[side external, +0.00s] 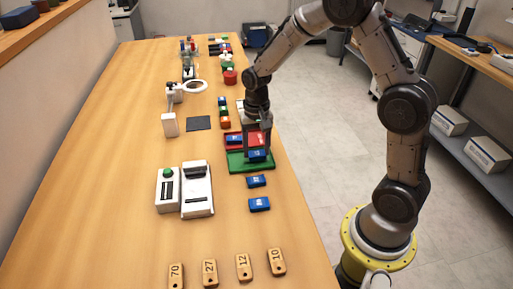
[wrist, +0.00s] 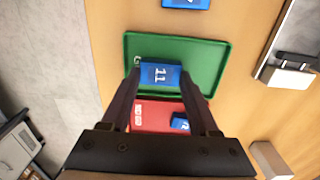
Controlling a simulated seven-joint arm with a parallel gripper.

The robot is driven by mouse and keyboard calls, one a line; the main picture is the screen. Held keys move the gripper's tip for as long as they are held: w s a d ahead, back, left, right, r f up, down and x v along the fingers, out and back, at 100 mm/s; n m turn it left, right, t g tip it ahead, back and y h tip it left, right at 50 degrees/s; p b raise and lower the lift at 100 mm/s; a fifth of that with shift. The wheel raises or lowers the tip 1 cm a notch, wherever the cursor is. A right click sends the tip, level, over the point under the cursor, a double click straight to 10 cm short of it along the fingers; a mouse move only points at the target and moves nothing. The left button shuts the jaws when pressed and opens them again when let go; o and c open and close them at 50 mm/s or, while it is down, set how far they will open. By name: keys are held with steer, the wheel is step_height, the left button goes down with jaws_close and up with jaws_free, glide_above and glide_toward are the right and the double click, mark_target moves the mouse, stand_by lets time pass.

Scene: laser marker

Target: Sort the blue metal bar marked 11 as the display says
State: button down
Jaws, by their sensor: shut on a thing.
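My gripper (wrist: 160,88) is shut on the blue metal bar marked 11 (wrist: 160,74), with one finger at each end of it. The bar is over the green tray (wrist: 207,56); I cannot tell whether it touches the tray floor. In the side external view my gripper (side external: 258,148) points down at the bar (side external: 257,157) over the green tray (side external: 236,167). The red tray (wrist: 150,120) lies beside the green one and holds another blue bar (wrist: 180,122). No readable display text shows.
Two blue bars (side external: 256,181) (side external: 260,204) lie on the table in front of the green tray. A white device (side external: 196,190) with a green-button box (side external: 167,189) stands left. Several numbered wooden tags (side external: 243,267) lie at the near end. A magnifier (side external: 194,87) stands farther back.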

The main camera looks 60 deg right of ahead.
steer(key=shift+f, duration=0.4)
stand_by(0.9)
steer(key=shift+c, duration=0.3)
jaws_free()
step_height(320, 180, up, 14)
stand_by(0.5)
steer(key=shift+f, duration=0.1)
